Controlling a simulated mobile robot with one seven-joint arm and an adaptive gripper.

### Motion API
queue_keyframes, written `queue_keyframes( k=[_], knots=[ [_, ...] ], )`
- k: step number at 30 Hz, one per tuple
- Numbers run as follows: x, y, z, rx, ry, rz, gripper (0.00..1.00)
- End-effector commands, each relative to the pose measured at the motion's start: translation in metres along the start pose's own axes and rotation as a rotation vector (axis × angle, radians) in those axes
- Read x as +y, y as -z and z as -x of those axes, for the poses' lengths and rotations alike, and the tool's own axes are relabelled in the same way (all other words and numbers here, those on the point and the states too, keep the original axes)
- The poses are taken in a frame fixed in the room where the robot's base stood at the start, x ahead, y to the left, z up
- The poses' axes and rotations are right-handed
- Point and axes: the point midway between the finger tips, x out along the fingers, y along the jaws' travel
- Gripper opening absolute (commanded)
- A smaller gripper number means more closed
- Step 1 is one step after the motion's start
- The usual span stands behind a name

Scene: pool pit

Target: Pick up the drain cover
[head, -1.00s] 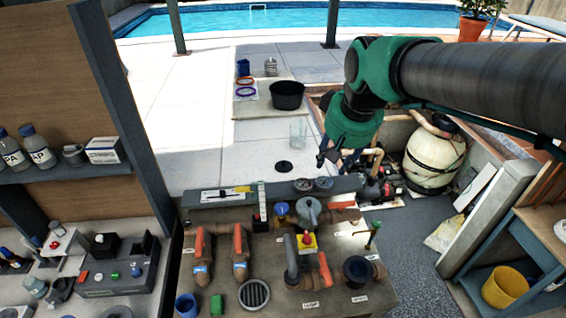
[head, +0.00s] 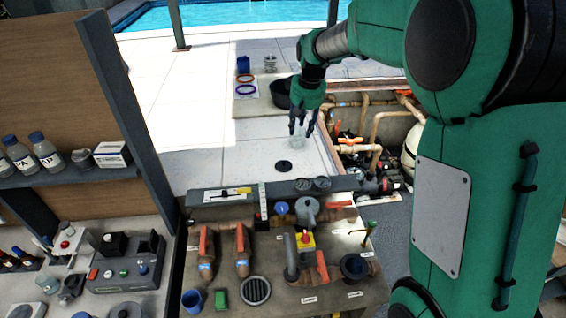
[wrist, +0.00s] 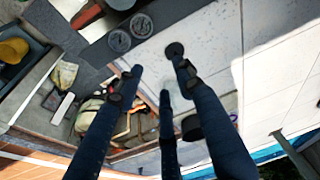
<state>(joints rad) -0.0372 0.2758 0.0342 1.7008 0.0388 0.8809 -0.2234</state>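A round dark slotted grate, which looks like the drain cover (head: 255,290), lies flat on the front of the worktop between a green block and the pipe fittings. I do not make it out in the wrist view.
Two gauges (head: 312,184) sit on the back ledge. A black tub (head: 281,94) stands behind my gripper.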

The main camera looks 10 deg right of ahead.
Motion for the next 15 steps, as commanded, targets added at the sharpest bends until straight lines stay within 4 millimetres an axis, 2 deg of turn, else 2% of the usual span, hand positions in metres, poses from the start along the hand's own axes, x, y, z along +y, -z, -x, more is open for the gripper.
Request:
queue_keyframes(
  k=[6, 15],
  knots=[
    [0.004, 0.04, -0.045, -0.03, 0.011, 0.026, 0.37],
    [0.009, 0.083, -0.116, -0.068, 0.027, 0.064, 0.37]
  ],
)
